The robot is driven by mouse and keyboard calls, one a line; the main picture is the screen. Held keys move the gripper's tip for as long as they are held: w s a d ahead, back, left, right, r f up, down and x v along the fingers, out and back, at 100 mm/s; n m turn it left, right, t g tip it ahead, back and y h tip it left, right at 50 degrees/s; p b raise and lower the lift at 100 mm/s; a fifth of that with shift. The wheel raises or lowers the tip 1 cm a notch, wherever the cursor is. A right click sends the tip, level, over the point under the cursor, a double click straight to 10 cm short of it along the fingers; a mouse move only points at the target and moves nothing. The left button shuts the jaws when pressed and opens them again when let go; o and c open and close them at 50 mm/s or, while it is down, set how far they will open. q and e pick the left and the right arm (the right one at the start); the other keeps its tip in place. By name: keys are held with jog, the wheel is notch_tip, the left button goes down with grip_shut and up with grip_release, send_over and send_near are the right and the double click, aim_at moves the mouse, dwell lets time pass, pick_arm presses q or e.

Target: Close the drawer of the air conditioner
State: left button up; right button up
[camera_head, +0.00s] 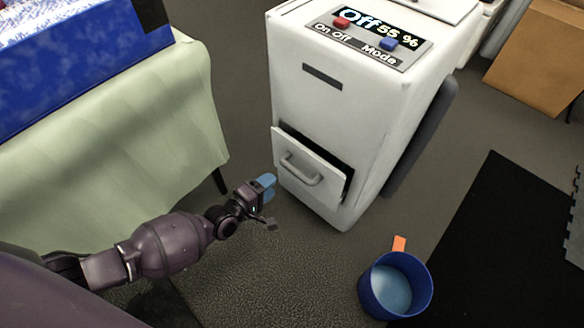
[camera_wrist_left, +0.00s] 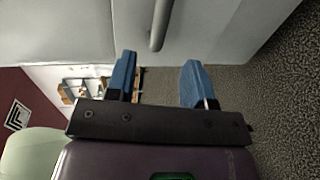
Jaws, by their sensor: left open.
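The air conditioner (camera_head: 318,102) is a white upright unit with a panel on top that reads "Off" and "55 %". Its drawer (camera_head: 309,171) near the bottom front is partly open, with a dark gap along its top and right edge. The drawer's grey handle (camera_head: 300,170) also shows in the left wrist view (camera_wrist_left: 158,25). My left gripper (camera_head: 268,203) is open and empty, just left of and below the drawer front. In the left wrist view its blue fingertips (camera_wrist_left: 160,82) are apart, with the handle ahead of them and not between them. My right gripper is not in view.
A blue bucket (camera_head: 365,292) with an orange handle stands on the floor at the lower right, next to a black mat (camera_head: 480,230). A table with a pale green cloth (camera_head: 120,140) stands at the left. The floor between table and unit is clear.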

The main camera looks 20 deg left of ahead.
aim_at(292, 169)
pick_arm(q)
jog(key=shift+b+x, duration=1.5)
jog(key=shift+x, duration=3.65)
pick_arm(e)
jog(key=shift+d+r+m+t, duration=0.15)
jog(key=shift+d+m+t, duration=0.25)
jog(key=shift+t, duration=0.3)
pick_arm(q)
jog(key=shift+c, duration=0.3)
grip_shut()
